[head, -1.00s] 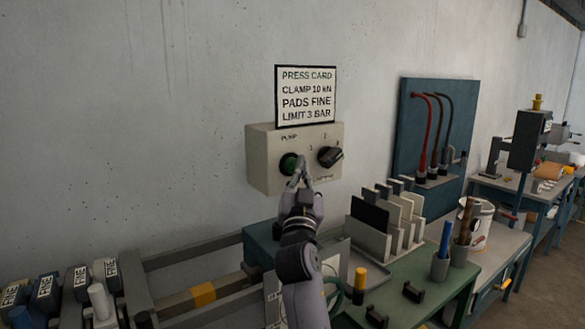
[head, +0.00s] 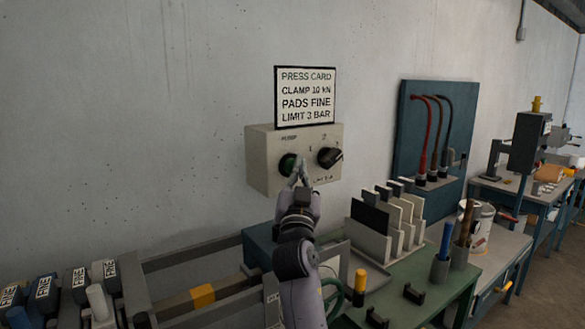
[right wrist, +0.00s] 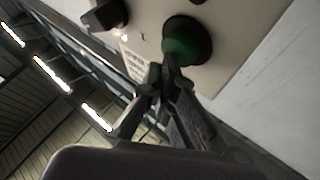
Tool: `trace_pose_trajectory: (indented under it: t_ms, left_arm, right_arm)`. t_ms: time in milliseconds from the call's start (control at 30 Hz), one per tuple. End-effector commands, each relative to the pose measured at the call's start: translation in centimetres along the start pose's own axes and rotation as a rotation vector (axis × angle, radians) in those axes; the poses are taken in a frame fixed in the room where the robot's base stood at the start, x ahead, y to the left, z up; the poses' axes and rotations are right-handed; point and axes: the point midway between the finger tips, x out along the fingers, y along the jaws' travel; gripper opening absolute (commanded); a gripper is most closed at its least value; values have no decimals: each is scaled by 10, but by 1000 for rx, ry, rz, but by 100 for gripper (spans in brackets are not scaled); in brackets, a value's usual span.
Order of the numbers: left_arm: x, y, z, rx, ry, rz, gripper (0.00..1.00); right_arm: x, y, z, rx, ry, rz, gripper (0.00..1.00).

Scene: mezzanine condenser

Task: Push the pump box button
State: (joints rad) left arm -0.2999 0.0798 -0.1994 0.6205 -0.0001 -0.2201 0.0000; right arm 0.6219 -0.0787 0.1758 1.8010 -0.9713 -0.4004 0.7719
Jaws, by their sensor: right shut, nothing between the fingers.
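The pump box (head: 262,160) is a beige box on the wall, with a green round button (head: 287,164) on the left of its front and a black rotary knob (head: 330,157) on the right. My right gripper (head: 297,172) is shut and empty, its fingertips in front of the green button's lower right side. In the right wrist view the fingertips (right wrist: 168,66) overlap the lower edge of the green button (right wrist: 186,42). I cannot tell for sure whether they touch it. The black knob also shows there (right wrist: 105,14). My left gripper is not in view.
A press card (head: 306,96) is above the box. Below, a green bench (head: 440,285) holds a rack of plates (head: 372,240) and a grey cup with a blue stick (head: 440,265). A blue hose panel (head: 408,130) stands to the right. Labelled blocks (head: 43,295) are at lower left.

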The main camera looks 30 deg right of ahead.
Motion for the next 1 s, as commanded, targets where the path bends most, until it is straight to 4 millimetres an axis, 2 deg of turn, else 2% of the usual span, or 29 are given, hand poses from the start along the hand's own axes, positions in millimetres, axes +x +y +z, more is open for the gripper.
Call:
trace_pose_trajectory:
  t_ms: [533,1000]
  left_arm:
    - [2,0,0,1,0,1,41]
    - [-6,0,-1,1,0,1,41]
  right_arm:
    - [2,-1,1,1,0,0,0]
    - [-12,9,-9,1,0,0,0]
